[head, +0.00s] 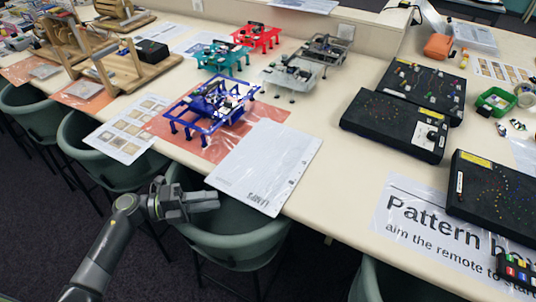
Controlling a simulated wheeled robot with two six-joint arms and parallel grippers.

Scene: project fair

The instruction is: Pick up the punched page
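A white page (265,165) lies flat on the table, with small dark marks, possibly punched holes, along its right side and print near its lower right corner. My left gripper (208,200) is in front of the table, over a green chair, just short of the page's near left corner. It appears apart from the page and holds nothing visible. Its fingers look close together, but the gap is unclear. My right gripper is out of view.
A blue frame robot (213,103) stands on a red mat (195,143) behind the page. A sheet of small pictures (127,128) lies to the left. Black boards (397,122) are to the right. A green chair (235,235) is below the gripper. Bare tabletop (340,180) lies right of the page.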

